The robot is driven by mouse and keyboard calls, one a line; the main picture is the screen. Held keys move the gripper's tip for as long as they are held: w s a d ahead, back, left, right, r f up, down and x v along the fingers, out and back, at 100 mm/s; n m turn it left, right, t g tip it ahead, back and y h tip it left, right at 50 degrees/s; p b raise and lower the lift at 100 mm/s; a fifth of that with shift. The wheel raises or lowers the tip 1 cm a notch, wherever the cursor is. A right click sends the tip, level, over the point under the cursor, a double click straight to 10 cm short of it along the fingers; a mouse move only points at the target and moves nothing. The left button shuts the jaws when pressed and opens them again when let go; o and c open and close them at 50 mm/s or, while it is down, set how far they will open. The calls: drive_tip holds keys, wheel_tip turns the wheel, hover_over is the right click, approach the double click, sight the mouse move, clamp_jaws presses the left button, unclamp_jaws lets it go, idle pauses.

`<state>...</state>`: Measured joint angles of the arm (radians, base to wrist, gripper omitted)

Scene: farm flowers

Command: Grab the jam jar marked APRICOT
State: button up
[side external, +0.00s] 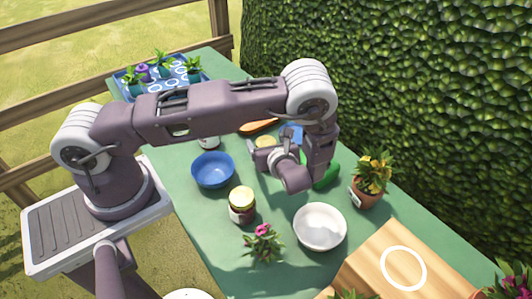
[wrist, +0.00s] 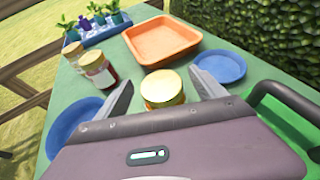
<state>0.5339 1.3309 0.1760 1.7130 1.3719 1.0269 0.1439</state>
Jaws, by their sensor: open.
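A jam jar with a yellow lid (wrist: 163,85) stands in the wrist view between my two fingertips, with its label hidden. My gripper (wrist: 160,79) is open, with a finger on each side of this jar and gaps visible. In the side view my gripper (side external: 256,152) is low over the table, and only the yellow lid (side external: 266,141) shows behind it. Two more jars (wrist: 97,69) (wrist: 73,52) stand at the left in the wrist view. Another jar (side external: 242,205) stands nearer the side camera. I cannot read APRICOT on any label.
A blue bowl (side external: 213,170) and a white bowl (side external: 320,227) stand on the green table. An orange tray (wrist: 162,40) and a blue plate (wrist: 220,66) lie beyond the jar. A green can (wrist: 285,112) is close at the right. Potted flowers (side external: 370,180) stand at the hedge side.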

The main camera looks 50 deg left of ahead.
sight(264, 139)
drive_tip(key=x, duration=0.4)
drive_tip(key=shift+f, duration=0.3)
clamp_jaws()
